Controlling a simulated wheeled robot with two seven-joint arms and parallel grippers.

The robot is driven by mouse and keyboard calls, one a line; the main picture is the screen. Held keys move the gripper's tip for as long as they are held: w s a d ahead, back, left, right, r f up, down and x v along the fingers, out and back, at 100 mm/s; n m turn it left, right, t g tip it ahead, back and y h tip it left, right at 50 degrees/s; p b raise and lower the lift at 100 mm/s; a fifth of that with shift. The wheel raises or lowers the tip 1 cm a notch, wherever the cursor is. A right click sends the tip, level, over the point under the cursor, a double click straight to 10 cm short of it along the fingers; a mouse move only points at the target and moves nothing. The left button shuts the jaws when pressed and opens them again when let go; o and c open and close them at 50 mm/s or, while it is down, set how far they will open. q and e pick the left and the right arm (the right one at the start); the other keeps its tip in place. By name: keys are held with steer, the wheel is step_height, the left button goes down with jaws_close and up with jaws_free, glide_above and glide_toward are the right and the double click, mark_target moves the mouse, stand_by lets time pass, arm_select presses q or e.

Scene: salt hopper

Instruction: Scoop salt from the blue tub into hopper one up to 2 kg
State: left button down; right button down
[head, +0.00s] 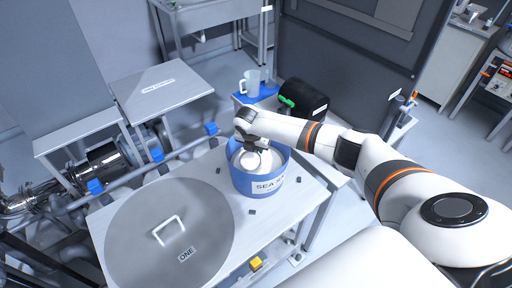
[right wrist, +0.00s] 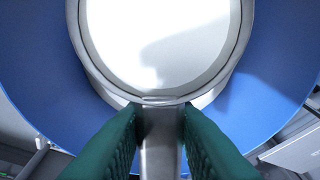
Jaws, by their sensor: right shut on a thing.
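The blue tub (head: 240,184), labelled SEA SALT, stands on the metal bench with white salt inside. My right gripper (head: 258,148) is over the tub, pointing down into it. In the right wrist view its green fingers (right wrist: 160,140) are shut on the flat handle of a round metal scoop (right wrist: 236,50). The scoop is inside the tub's rim, and its inside looks bright white; how full it is I cannot tell. The tub's blue wall (right wrist: 270,90) surrounds it. Hopper one has a round grey lid (head: 140,222) marked ONE, lying flat with a white handle. My left gripper is out of view.
A white jug (head: 250,83) stands on a blue stand behind the tub. A black container (head: 303,97) with a green part is beside it. A pipe with blue clamps runs behind the bench (head: 285,208). Small dark pieces lie around the tub. A yellow block (head: 256,264) is at the front edge.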

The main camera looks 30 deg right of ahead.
step_height(320, 180, up, 3)
steer(key=shift+d+f+p, duration=0.1)
steer(key=shift+p, duration=0.8)
steer(key=shift+r, duration=0.3)
step_height(320, 180, up, 8)
steer(key=shift+w+f, duration=0.1)
